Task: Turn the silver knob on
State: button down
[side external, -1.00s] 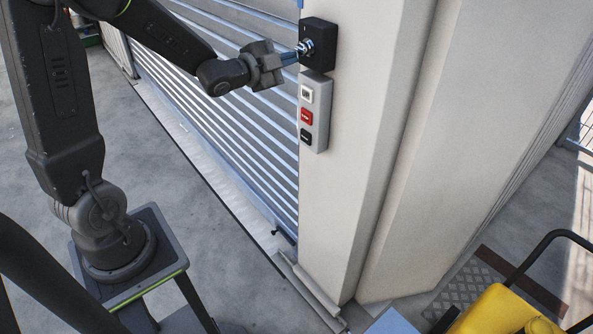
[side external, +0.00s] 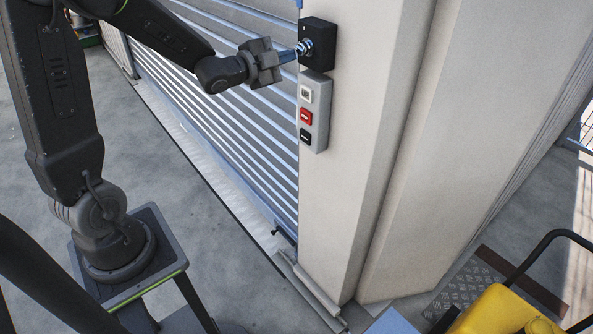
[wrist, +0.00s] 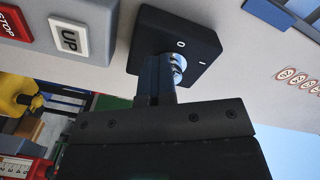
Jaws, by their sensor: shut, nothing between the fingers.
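The silver knob (side external: 304,46) sits on the front of a black switch box (side external: 319,42) high on the pale wall post. In the wrist view the knob (wrist: 178,66) is partly hidden by my fingers, and the box (wrist: 181,38) carries an "O" mark and an "I" mark. The way the knob points is hard to make out. My gripper (side external: 295,54) is shut and empty, with its fingertips right beside the knob. In the wrist view the fingers (wrist: 160,76) overlap the knob's left side; I cannot tell whether they touch it.
Below the switch box is a grey button panel (side external: 321,133) with white, red and black buttons. A slatted shutter (side external: 222,110) lies left of the post. A yellow machine (side external: 506,312) stands at lower right. The space in front of the shutter is open.

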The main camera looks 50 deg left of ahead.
jog(key=s, duration=0.3)
jog(key=s+a+r, duration=0.1)
jog(key=s, duration=0.1)
jog(key=shift+a, duration=0.1)
dwell(0.3)
jog(key=w+d+f, duration=0.1)
jog(key=w, duration=0.4)
jog(key=shift+w, duration=0.4)
dwell(0.4)
